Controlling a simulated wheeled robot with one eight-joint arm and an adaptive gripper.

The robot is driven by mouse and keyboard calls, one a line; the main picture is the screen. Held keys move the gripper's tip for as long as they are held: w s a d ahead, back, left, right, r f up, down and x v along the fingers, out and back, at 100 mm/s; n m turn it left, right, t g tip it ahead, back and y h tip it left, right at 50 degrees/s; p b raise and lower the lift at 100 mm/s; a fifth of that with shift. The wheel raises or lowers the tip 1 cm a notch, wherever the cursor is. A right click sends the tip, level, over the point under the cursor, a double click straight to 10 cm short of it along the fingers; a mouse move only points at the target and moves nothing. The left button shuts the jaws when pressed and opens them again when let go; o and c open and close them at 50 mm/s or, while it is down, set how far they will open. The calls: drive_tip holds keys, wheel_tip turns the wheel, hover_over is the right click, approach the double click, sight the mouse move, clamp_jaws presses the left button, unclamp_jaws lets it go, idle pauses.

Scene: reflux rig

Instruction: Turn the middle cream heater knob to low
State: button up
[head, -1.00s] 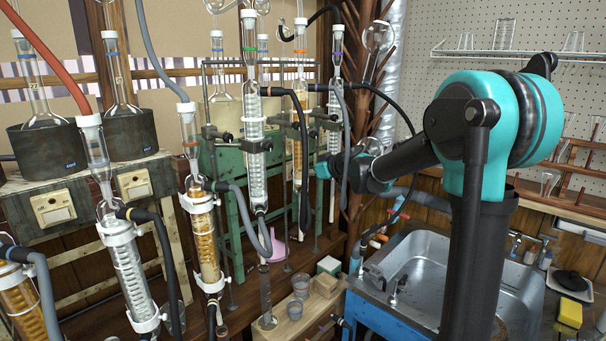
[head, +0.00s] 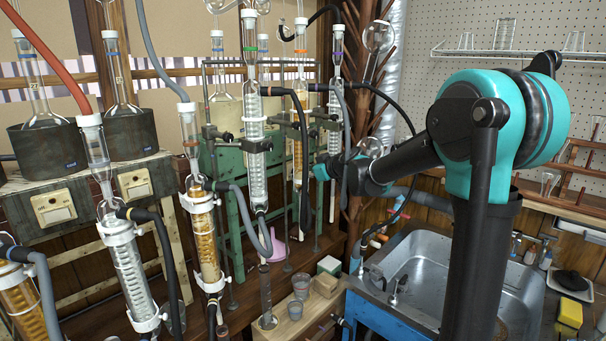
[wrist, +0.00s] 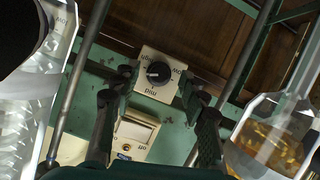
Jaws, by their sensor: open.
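In the wrist view, a dark round knob (wrist: 158,72) sits on a cream plate (wrist: 148,90) marked with words including "mid". The plate is fixed to a green surface, and the view is turned so the words are tilted or upside down. I cannot tell surely where the knob points. My gripper (wrist: 155,96) is open, with one dark finger on each side of the knob plate in the picture.
Glassware flanks my gripper in the wrist view: a clear coil (wrist: 25,120) at left and an amber-filled vessel (wrist: 275,135) at right. A cream switch panel (wrist: 133,135) lies below the knob. The head view shows hoses, condensers (head: 255,150) and a sink (head: 440,270).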

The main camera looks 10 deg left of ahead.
drive_tip(key=shift+d, duration=0.1)
drive_tip(key=v, duration=1.2)
